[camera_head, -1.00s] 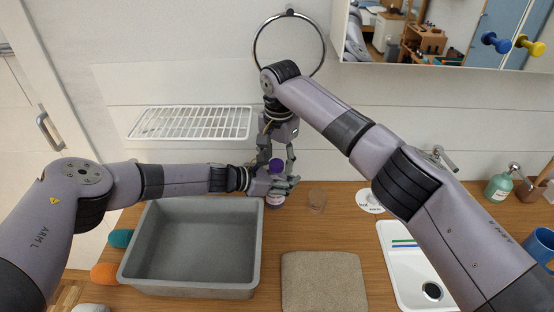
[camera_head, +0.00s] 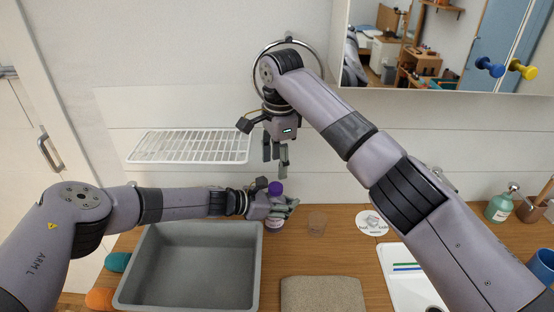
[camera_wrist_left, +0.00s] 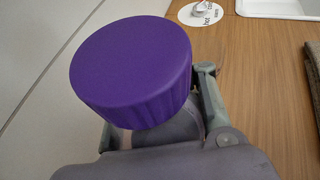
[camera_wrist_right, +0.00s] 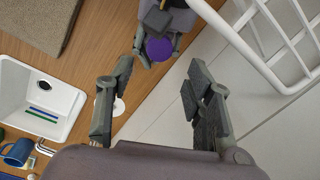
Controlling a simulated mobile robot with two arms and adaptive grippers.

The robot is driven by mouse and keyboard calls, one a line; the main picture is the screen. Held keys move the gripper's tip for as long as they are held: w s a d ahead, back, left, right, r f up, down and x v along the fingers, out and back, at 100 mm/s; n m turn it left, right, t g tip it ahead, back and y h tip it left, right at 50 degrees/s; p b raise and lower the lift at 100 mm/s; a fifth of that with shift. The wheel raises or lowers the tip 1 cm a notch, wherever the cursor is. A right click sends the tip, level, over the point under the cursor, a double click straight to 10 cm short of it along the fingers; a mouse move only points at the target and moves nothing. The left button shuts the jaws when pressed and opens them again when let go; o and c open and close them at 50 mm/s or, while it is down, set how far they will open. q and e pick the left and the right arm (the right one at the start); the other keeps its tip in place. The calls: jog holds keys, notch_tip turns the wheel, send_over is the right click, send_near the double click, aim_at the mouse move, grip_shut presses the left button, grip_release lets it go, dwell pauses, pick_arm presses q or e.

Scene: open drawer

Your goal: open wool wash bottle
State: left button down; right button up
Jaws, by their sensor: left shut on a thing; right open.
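The wool wash bottle (camera_head: 273,225) stands upright at the back of the wooden counter, with its purple cap (camera_head: 275,188) on top. My left gripper (camera_head: 284,207) is shut around the bottle just below the cap and hides much of its body. The cap fills the middle of the left wrist view (camera_wrist_left: 130,68) and appears seated on the bottle. My right gripper (camera_head: 275,166) hangs above the cap, fingers pointing down, open and empty. In the right wrist view the cap (camera_wrist_right: 159,48) lies beyond the gap between the fingers, apart from them.
A clear glass (camera_head: 317,223) stands right of the bottle. A grey basin (camera_head: 131,275) is at front left, a folded brown cloth (camera_head: 322,294) at the front. A white wire rack (camera_head: 190,147) is on the wall behind. A white sink (camera_head: 398,283) is at the right.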

aim_at(276, 186)
jog(key=f, duration=0.7)
jog(key=shift+w+a+f, duration=0.1)
jog(key=shift+w+f, duration=0.15)
jog(key=shift+f, duration=0.05)
jog(key=shift+c, duration=0.3)
grip_shut()
jog(key=n, duration=0.6)
jog(key=shift+o, duration=0.4)
grip_release()
jog(key=shift+r, duration=0.1)
